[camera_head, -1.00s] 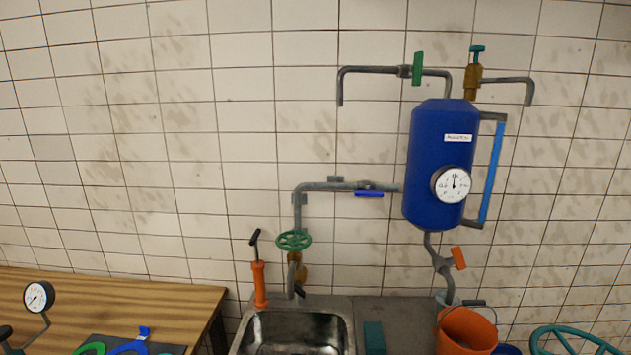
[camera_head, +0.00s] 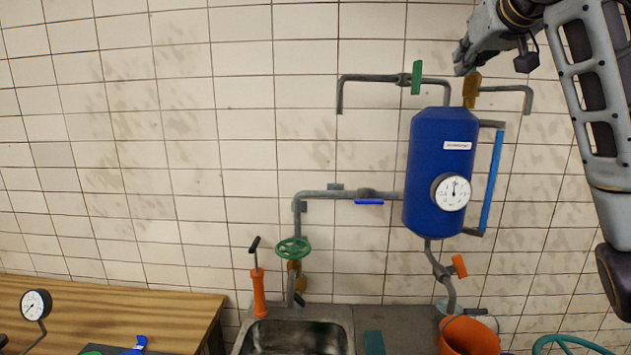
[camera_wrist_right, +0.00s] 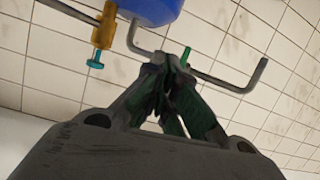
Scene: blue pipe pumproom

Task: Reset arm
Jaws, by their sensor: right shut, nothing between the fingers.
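My right gripper (camera_head: 462,66) is raised at the upper right of the head view, with its arm coming in from the right edge. Its fingertips are near the brass valve (camera_head: 471,90) above the blue tank (camera_head: 439,170) and hide the valve's top in that view. In the right wrist view the gripper (camera_wrist_right: 176,62) is shut and empty. There the brass valve (camera_wrist_right: 104,30) with its teal handle shows to the left, apart from the fingers. The blue tank (camera_wrist_right: 150,8) shows at the top. My left gripper is not in view.
Pipes with a green lever (camera_head: 416,78) run above the tank. A green handwheel (camera_head: 293,248) and an orange hand pump (camera_head: 258,292) stand by the sink (camera_head: 300,338). An orange bucket (camera_head: 468,338) is at lower right. A wooden table (camera_head: 120,302) holds a gauge (camera_head: 36,305).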

